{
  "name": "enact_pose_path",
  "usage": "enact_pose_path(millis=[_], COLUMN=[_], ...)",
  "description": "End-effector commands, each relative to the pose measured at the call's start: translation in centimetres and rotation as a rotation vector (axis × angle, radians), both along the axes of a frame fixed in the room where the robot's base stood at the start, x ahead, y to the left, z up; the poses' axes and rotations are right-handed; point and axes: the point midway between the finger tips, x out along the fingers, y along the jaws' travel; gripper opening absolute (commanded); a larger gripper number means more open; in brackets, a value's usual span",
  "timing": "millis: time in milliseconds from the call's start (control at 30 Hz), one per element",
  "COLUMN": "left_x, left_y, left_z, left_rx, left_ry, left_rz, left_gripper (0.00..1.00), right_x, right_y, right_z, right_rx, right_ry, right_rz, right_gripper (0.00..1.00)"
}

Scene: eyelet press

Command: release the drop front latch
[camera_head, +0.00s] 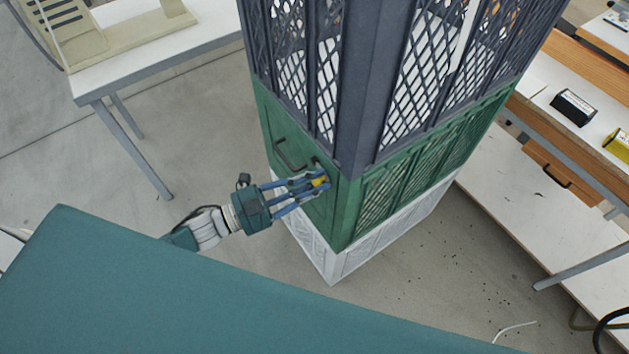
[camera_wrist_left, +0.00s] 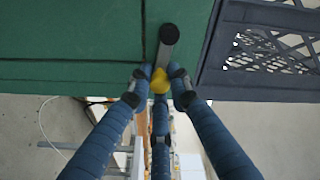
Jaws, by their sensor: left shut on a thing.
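The green drop front (camera_head: 297,160) is the solid panel with a dark bar handle (camera_head: 290,156) on the left face of a tall mesh cage. It looks closed. The latch is a short dark lever (camera_wrist_left: 168,36) with a yellow tip (camera_wrist_left: 159,82) near the panel's edge. The yellow tip also shows in the head view (camera_head: 320,181), partly covered by fingers. My left gripper (camera_head: 317,182) reaches in from the left and is shut on the latch's yellow tip. In the left wrist view its blue fingers (camera_wrist_left: 160,88) close around the tip. My right gripper is not in view.
The dark mesh upper cage (camera_head: 372,70) rises above the green section, over a white base (camera_head: 385,240). A white table (camera_head: 150,50) stands at the upper left. A bench (camera_head: 560,85) with small boxes stands at the right. My teal body fills the lower left.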

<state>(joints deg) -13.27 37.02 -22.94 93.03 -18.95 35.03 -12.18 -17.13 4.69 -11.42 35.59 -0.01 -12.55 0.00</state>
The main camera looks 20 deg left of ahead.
Motion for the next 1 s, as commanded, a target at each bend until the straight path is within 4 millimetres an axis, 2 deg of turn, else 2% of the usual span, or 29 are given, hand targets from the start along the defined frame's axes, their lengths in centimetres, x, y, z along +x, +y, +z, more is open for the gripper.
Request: enact_pose_path(millis=[133, 367, 400, 467, 500, 833, 1000], left_x=[-0.1, -0.1, -0.1, -0.1, -0.1, -0.3, -2.0], left_y=[0.0, 0.0, 0.0, 0.0, 0.0, 0.2, 2.0], left_z=[0.5, 0.5, 0.5, 0.5, 0.5, 0.4, 0.3], left_rx=[-0.086, -0.091, -0.091, -0.091, -0.09, -0.089, -0.087], left_ry=[0.072, 0.075, 0.074, 0.074, 0.074, 0.073, 0.075], left_rz=[0.0, 0.0, 0.0, 0.0, 0.0, 0.0, 0.001], left_gripper=[0.0, 0.0, 0.22, 0.34, 0.37, 0.37, 0.37], right_x=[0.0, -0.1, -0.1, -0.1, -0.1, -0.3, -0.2], right_y=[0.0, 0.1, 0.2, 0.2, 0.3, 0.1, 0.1], right_z=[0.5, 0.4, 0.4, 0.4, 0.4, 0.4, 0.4], right_rx=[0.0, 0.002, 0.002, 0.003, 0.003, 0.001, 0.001], right_ry=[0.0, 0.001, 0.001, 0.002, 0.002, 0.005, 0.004], right_rz=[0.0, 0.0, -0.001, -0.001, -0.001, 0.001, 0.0], right_gripper=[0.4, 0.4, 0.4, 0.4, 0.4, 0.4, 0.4])
